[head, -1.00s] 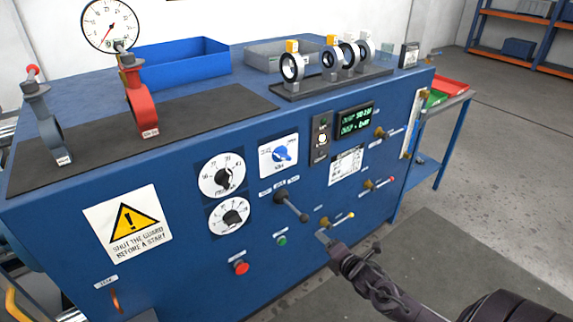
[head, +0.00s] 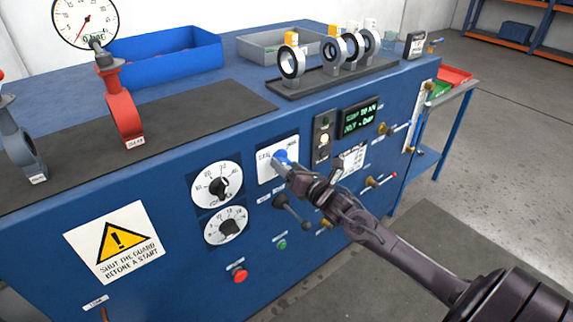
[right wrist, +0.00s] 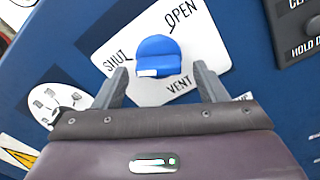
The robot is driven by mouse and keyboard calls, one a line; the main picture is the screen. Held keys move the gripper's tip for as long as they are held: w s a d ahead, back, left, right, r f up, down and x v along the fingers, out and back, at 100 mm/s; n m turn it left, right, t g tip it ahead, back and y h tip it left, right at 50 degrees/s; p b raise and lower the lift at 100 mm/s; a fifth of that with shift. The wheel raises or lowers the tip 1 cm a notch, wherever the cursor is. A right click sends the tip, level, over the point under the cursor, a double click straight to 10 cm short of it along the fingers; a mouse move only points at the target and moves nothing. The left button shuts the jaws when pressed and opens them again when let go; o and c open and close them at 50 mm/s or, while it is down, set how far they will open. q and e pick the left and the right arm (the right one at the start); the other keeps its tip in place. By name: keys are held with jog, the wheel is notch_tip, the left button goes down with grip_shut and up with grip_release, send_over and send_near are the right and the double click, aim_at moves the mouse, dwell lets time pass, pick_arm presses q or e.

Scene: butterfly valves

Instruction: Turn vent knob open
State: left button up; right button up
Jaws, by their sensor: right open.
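The blue vent knob (right wrist: 158,58) sits on a white plate (right wrist: 205,45) marked SHUT, OPEN and VENT. In the right wrist view its white mark is at its lower left, on the SHUT side. In the head view the knob (head: 282,157) is partly hidden by my right gripper (head: 287,168). In the right wrist view my right gripper (right wrist: 160,85) is open, its two fingers apart on either side of the knob's lower part. I cannot tell whether they touch it. My left gripper is not in view.
Two white dials (head: 216,187) are left of the vent plate. A green-lettered display (head: 360,117) is to the right. A red valve (head: 121,105) stands on the bench top.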

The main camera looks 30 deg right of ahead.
jog(key=shift+w+a+r, duration=0.1)
jog(key=shift+w, duration=0.35)
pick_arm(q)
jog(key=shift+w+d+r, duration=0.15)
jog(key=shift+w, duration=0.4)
pick_arm(e)
jog(key=c, duration=1)
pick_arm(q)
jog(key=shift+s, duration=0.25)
